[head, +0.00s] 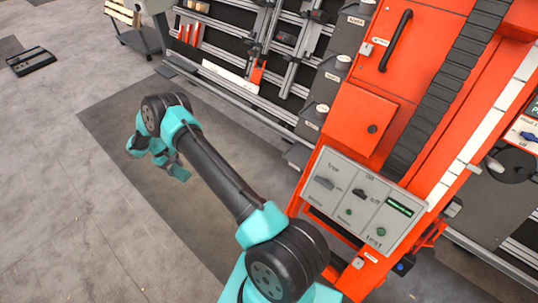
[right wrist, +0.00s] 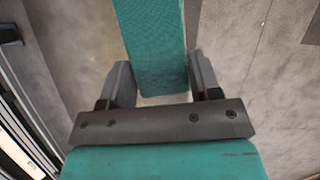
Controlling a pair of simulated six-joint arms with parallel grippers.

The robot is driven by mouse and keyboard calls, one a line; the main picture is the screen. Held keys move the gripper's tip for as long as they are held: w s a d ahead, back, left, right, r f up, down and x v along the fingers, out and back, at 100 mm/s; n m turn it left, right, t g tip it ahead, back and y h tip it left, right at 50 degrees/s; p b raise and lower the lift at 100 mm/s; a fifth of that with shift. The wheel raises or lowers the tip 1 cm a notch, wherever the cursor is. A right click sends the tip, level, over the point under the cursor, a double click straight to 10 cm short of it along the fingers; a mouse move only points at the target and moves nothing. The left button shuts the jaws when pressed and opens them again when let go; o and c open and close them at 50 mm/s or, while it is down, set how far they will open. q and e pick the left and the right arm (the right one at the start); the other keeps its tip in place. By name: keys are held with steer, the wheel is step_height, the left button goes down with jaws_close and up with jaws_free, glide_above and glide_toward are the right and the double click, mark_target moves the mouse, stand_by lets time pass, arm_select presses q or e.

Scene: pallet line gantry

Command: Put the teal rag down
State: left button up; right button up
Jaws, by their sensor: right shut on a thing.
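The teal rag (right wrist: 155,45) shows in the right wrist view as a flat, woven-looking strip that runs up out of the picture. My right gripper (right wrist: 161,78) is shut on it, with one dark finger at each side of its near end. In the head view my right gripper (head: 172,160) is small, at the far end of my arm, over the dark floor patch. A teal piece (head: 180,173) at its tip looks like the rag, close in colour to my arm. My left gripper is in neither view.
A dark rectangular floor patch (head: 110,118) lies under the gripper, with bare concrete to its left. An orange machine (head: 345,125) with a grey control panel (head: 362,200) stands at right. A rack of rails (head: 285,60) is behind. A black flat object (head: 30,62) lies far left.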

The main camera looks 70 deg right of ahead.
steer(key=s+d+f, duration=0.1)
steer(key=s+d, duration=0.2)
steer(key=d, duration=0.5)
steer(key=s+d+f+m, duration=0.1)
steer(key=s+d, duration=0.2)
steer(key=d, duration=0.5)
steer(key=s+d+f, duration=0.1)
steer(key=s+d, duration=0.3)
steer(key=d, duration=0.4)
steer(key=s+d+m, duration=0.1)
steer(key=s+d, duration=1.8)
steer(key=shift+s+r+y, duration=0.25)
steer(key=shift+y, duration=0.15)
steer(key=s+a, duration=0.1)
steer(key=s, duration=0.4)
steer(key=s+a, duration=0.2)
steer(key=s, duration=0.3)
steer(key=s+a, duration=0.2)
steer(key=s, duration=0.4)
steer(key=shift+s, duration=0.1)
